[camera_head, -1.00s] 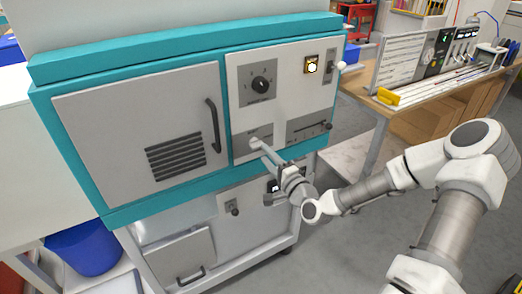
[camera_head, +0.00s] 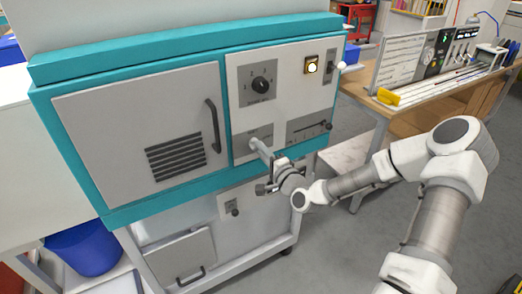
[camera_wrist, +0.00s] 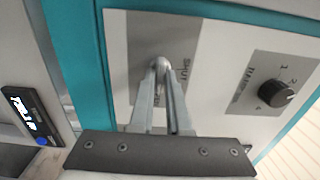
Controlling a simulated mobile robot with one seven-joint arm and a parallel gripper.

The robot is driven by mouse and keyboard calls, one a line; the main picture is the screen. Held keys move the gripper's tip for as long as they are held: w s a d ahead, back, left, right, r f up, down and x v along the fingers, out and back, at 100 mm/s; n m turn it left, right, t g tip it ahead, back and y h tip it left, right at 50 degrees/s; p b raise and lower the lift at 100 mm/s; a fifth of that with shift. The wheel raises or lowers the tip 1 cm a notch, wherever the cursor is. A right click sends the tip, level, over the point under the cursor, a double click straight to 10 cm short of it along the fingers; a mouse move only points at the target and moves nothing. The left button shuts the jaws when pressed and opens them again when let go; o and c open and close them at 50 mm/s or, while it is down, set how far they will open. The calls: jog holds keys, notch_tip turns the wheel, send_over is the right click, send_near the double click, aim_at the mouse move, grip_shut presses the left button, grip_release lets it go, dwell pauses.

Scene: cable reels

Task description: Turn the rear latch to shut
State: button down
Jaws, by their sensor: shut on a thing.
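The rear latch (camera_wrist: 161,64) is a small silver-grey piece on a grey plate (camera_wrist: 184,40) marked with the word SHUT, partly hidden by my fingers. In the head view the same plate (camera_head: 242,150) sits low on the light front panel, right of the vented door. My gripper (camera_head: 258,147) reaches the plate from the front right. In the wrist view my gripper (camera_wrist: 160,72) has its two long fingers closed together on the latch. The latch's exact angle cannot be told.
A black rotary dial (camera_head: 261,85) is above the latch, and a lit square button (camera_head: 311,65) is at the upper right. A slider (camera_head: 309,129) lies right of the latch. The door handle (camera_head: 213,125) stands out to the left. A workbench (camera_head: 400,107) is at the right.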

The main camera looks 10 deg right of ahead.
dwell(0.4)
jog(key=n+b, duration=1.5)
jog(key=n, duration=0.2)
jog(key=shift+f+n, duration=0.1)
jog(key=shift+n, duration=0.3)
dwell(0.4)
jog(key=c, duration=0.9)
grip_release()
jog(key=shift+s, duration=0.1)
